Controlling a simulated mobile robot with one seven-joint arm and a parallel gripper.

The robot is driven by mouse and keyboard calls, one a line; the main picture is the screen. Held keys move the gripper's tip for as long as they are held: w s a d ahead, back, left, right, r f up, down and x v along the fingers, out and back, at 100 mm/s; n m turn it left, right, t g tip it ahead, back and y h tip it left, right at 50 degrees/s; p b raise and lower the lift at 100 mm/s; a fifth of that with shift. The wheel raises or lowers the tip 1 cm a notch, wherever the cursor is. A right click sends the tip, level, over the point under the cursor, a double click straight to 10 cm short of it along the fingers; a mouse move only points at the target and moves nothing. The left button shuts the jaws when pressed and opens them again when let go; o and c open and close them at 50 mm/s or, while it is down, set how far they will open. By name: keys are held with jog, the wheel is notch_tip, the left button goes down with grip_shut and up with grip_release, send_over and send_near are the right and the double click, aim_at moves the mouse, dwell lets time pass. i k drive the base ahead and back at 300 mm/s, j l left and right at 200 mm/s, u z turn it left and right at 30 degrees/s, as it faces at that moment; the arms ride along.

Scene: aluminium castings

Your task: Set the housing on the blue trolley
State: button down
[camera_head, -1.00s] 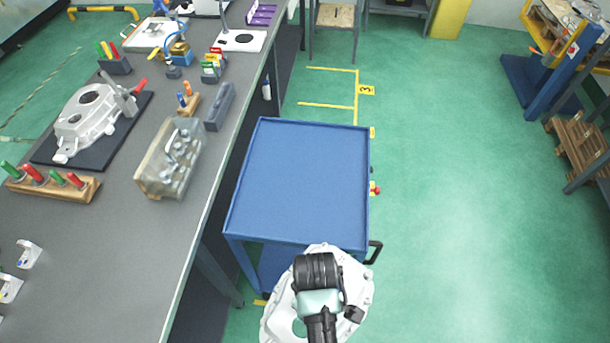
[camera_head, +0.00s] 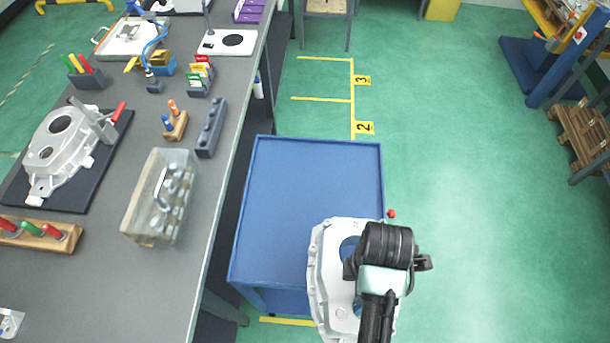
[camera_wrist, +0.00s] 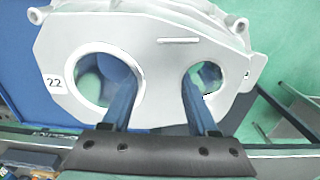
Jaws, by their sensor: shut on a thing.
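The housing (camera_head: 322,275) is a pale grey casting, held in the air at the trolley's near right corner, overlapping it in the head view. In the wrist view the housing (camera_wrist: 150,32) shows a flat face with two round holes and a label reading 22. My gripper (camera_wrist: 160,88) is shut on it, with one blue finger at each hole. The blue trolley (camera_head: 300,185) has an empty top tray with a low rim; the housing and my arm hide its near right corner. Whether the housing touches the tray cannot be told.
The grey bench (camera_head: 95,285) runs along the trolley's left side. It bears a second casting (camera_head: 62,145) on a dark mat, a clear box (camera_head: 165,195) and marker holders. Green floor is free to the right, with a wooden pallet (camera_head: 580,140) farther off.

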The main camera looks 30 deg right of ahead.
aim_at(314, 205)
jog(key=i+l, duration=0.1)
jog(key=i, duration=0.3)
jog(key=i+l, duration=0.1)
jog(key=i, duration=0.35)
